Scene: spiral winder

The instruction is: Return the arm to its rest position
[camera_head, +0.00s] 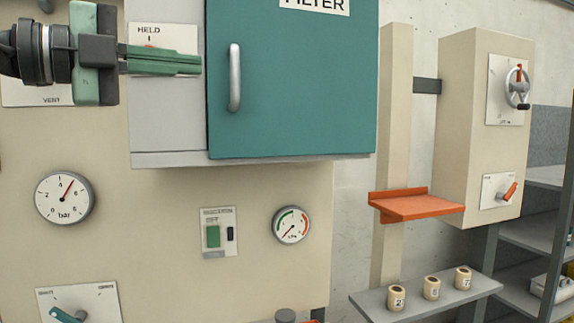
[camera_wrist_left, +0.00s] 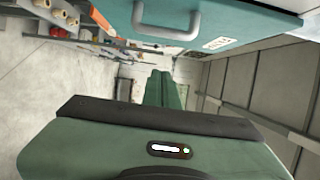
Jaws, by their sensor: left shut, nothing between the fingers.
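My left gripper (camera_head: 190,63) comes in from the upper left in the head view. Its green fingers are shut and empty, pointing right. They are in front of the HELD plate (camera_head: 165,37) and beside the left edge of the teal FILTER door (camera_head: 300,95). I cannot tell if the fingertips touch anything. In the left wrist view the shut fingers (camera_wrist_left: 161,85) point away from the camera, with the teal door (camera_wrist_left: 240,22) and its handle above them. The right gripper is not in view.
The door's grey handle (camera_head: 235,78) is just right of the fingertips. Below are a bar gauge (camera_head: 65,197), a green switch (camera_head: 213,236) and a small gauge (camera_head: 291,225). An orange shelf (camera_head: 415,207) juts out at right, above a grey shelf with numbered spools (camera_head: 431,288).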

